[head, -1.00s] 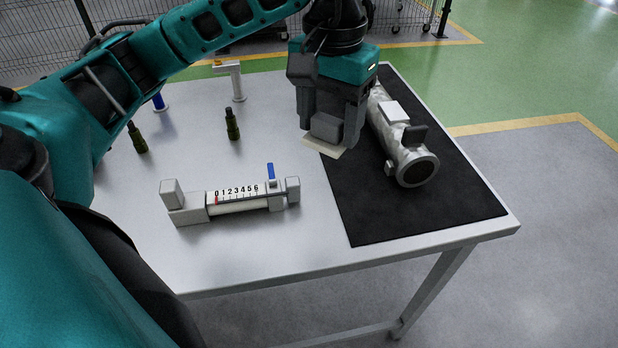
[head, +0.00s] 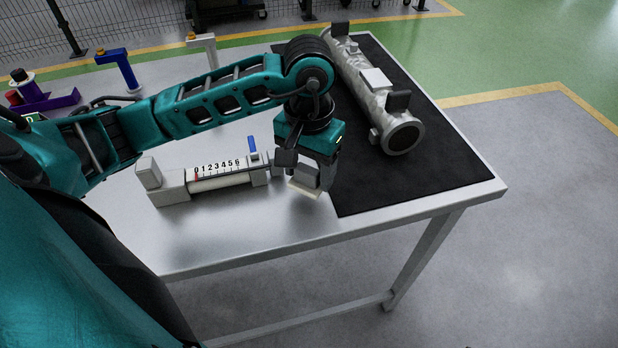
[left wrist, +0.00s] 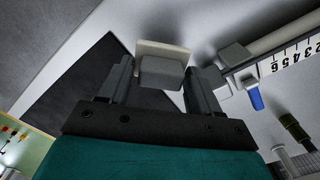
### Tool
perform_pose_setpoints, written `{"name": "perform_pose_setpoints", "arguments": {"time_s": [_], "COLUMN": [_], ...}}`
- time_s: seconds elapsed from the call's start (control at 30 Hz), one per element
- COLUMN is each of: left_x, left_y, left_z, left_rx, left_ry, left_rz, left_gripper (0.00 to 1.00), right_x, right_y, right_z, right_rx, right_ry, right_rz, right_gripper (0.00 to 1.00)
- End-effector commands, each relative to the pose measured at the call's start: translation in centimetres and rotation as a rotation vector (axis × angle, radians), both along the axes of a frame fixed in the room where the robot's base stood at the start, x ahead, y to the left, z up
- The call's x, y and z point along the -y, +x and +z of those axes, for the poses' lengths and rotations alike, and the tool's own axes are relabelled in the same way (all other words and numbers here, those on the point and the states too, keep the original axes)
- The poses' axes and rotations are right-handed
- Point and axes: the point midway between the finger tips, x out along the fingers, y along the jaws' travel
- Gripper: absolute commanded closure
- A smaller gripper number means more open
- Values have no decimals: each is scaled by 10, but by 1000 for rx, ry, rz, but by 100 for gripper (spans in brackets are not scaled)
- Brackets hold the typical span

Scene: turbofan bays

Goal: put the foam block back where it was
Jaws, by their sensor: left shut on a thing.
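My left gripper (head: 308,178) is shut on the foam block, a grey block on a thin cream slab (head: 305,189). The foam block shows between the two fingers in the left wrist view (left wrist: 160,72), with the cream slab at its far end. The gripper points down beside the right end of the numbered gauge (head: 225,180), near the black mat's left edge. Whether the slab touches the table cannot be told. My right gripper is not in view.
A mottled grey tube (head: 365,80) with a white box on it lies on the black mat (head: 430,175). The gauge has a blue lever (head: 252,144). A blue stand (head: 120,66) and a white stand (head: 205,48) are at the back. The table's front strip is clear.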

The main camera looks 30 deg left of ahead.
Motion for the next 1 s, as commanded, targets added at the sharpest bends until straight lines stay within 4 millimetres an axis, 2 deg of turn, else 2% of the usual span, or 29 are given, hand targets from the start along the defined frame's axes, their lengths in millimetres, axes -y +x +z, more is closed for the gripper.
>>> {"name": "perform_pose_setpoints", "arguments": {"time_s": [0.1, 0.2, 0.6, 0.63, 0.87, 1.0], "left_x": [1, 1, 0, 0, 0, 0], "left_y": [-1, -1, 0, 0, 0, 0], "left_z": [-19, -30, -35, -34, -33, -33], "left_rx": [-5, -2, 1, 0, 0, -1], "left_ry": [-1, -1, 0, 0, 0, 0], "left_rz": [1, 0, -1, 0, 0, 0], "left_gripper": [61, 61, 61, 35, 13, 12], "right_x": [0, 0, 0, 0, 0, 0], "right_y": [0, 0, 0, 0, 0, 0], "right_z": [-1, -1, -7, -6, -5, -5], "right_rx": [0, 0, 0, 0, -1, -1], "right_ry": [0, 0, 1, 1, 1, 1], "right_rz": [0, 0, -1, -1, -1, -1], "right_gripper": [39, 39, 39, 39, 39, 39]}}
